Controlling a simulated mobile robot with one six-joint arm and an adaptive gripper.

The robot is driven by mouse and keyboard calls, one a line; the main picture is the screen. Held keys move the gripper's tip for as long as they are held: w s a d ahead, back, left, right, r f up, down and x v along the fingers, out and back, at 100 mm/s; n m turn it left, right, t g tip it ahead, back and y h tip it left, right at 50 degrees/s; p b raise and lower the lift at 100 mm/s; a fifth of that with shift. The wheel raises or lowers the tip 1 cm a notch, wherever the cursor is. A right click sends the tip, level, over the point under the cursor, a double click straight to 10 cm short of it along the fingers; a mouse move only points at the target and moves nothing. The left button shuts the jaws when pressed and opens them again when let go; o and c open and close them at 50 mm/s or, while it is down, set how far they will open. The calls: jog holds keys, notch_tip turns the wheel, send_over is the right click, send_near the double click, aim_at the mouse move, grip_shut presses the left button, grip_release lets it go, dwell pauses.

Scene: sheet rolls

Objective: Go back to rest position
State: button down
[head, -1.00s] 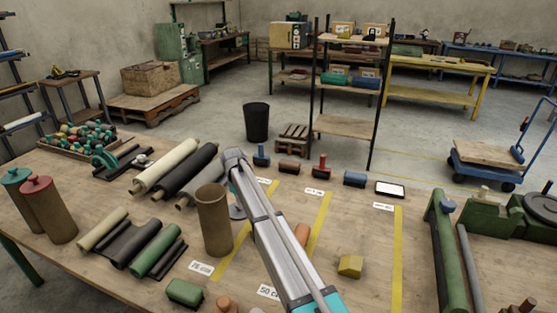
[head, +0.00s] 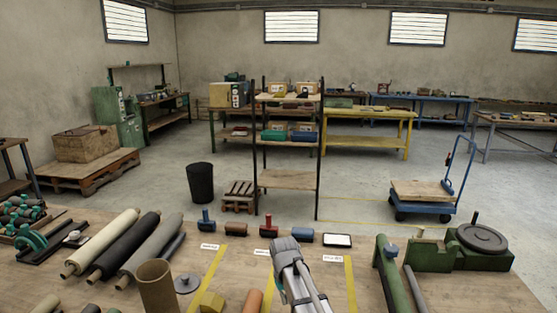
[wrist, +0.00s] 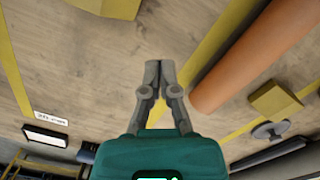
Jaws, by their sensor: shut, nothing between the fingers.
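My gripper (wrist: 160,72) shows in the wrist view above the wooden table (wrist: 90,60). Its two grey fingers meet at the tips and hold nothing. An orange roll (wrist: 240,55) lies to the right of the fingers on the table, apart from them. In the head view, my arm (head: 290,265) reaches over the table's middle, and the gripper itself cannot be made out there.
A green machine (head: 388,270) stands at right. Table between tablet and machine is mostly clear.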

jog(key=s+d+r+m+p, duration=0.1)
jog(key=s+d+m, duration=0.3)
jog(key=s+d, duration=1)
jog(key=shift+d+r+t, duration=0.15)
jog(key=shift+d+t, duration=0.15)
jog(key=shift+d, duration=0.1)
jog(key=shift+s, duration=0.1)
dwell(0.4)
